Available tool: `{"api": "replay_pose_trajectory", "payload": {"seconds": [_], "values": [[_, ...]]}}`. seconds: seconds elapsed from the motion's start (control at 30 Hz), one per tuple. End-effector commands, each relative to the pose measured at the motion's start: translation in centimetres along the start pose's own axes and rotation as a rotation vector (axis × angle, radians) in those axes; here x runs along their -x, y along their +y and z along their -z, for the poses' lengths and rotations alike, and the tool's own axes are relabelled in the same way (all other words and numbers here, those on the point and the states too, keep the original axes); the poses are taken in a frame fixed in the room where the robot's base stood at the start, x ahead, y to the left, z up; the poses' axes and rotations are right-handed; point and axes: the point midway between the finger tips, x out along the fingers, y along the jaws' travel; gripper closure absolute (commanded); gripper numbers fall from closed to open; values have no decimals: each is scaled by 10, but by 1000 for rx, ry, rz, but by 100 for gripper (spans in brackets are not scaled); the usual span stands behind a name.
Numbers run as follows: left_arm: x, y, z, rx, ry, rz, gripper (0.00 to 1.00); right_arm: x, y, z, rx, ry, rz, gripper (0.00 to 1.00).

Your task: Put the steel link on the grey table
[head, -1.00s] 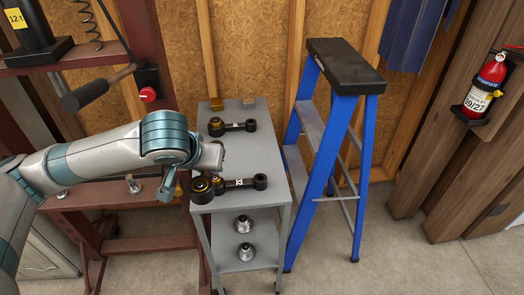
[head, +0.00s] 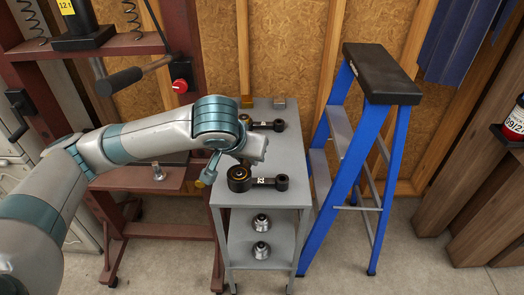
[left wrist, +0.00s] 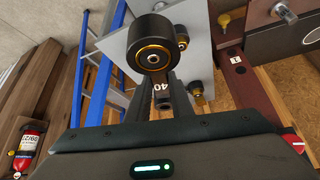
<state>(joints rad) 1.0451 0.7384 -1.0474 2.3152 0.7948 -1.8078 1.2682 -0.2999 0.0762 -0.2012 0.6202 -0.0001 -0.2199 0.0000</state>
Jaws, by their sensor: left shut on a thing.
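My left gripper (head: 252,158) is over the grey table (head: 290,150), near its front left. In the left wrist view its jaws (left wrist: 163,100) are shut on a black steel link (left wrist: 153,45) with a large round brass-ringed end and a white number mark. That round end (head: 239,180) shows below the gripper in the head view; the rest is mostly hidden. It overlaps the left end of another black link (head: 262,181) lying at the table's front. I cannot tell whether the held link touches anything. My right gripper is out of view.
A further black link (head: 268,125) lies behind on the table top, with brass and grey blocks (head: 247,101) at the back edge. Metal parts (head: 261,222) stand on the lower shelf. A blue stepladder (head: 390,150) stands close right; a red press frame (head: 185,50) stands left.

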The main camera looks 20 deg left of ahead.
Motion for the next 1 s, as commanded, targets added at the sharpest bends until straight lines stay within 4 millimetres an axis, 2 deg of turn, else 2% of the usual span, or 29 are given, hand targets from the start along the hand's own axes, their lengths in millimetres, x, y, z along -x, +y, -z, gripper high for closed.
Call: {"api": "replay_pose_trajectory", "payload": {"seconds": [0.27, 0.5, 0.63, 0.8, 1.0], "values": [[-20, 21, 54, 39, -1, 15, 100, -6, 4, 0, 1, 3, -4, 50], [-54, 28, 96, 117, -6, 64, 100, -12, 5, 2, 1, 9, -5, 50], [-78, 26, 103, 167, -7, 97, 100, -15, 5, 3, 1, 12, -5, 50], [-103, 21, 99, 211, -4, 130, 100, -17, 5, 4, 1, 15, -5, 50], [-116, 19, 95, 231, 2, 146, 100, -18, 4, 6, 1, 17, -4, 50]]}}
